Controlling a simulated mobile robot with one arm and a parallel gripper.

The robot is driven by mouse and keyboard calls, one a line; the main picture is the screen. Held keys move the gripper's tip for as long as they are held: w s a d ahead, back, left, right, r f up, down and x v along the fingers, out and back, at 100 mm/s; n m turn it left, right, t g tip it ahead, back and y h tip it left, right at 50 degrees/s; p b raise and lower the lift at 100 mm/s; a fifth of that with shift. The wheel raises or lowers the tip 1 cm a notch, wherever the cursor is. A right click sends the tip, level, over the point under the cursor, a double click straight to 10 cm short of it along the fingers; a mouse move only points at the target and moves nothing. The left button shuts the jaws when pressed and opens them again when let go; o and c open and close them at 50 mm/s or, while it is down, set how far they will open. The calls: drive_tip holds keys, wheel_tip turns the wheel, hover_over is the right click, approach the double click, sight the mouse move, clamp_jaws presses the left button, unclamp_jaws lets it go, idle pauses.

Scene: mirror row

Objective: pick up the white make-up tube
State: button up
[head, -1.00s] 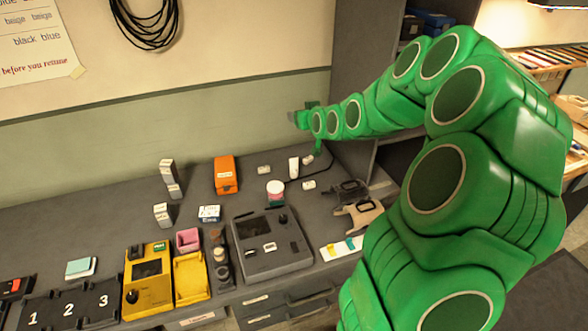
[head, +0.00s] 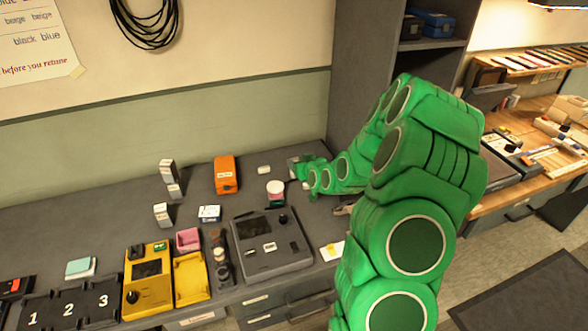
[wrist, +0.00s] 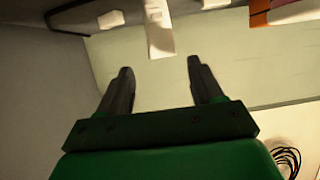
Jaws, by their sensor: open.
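The white make-up tube (wrist: 159,30) stands out as a pale, tapered piece at the top middle of the wrist view. It lies beyond my fingertips and in line with the space between them, touching neither finger. My gripper (wrist: 158,68) is open and empty. In the head view my gripper (head: 298,168) is low over the back right of the grey bench, and I cannot make out the tube there; the gripper seems to cover it.
Small white pieces (wrist: 110,20) lie near the tube. An orange box (head: 225,175), a pink-and-white jar (head: 276,192) and a grey console (head: 271,245) stand to the left. The wall is close behind the bench, and a dark cabinet side (head: 375,65) rises at the right.

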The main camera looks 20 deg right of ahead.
sight(295, 160)
drive_tip(key=shift+s+a+f+x, duration=0.1)
drive_tip(key=shift+f+x, duration=0.05)
drive_tip(key=shift+x, duration=0.85)
drive_tip(key=shift+s+a+f+x, duration=0.1)
drive_tip(key=shift+f+x, duration=0.05)
drive_tip(key=shift+x, duration=0.9)
drive_tip(key=shift+a+f+x, duration=0.1)
drive_tip(key=shift+f+x, duration=0.05)
drive_tip(key=shift+x, duration=1.8)
drive_tip(key=shift+d, duration=0.1)
drive_tip(key=c, duration=1)
drive_tip(key=shift+c, duration=0.2)
drive_tip(key=shift+r, duration=0.1)
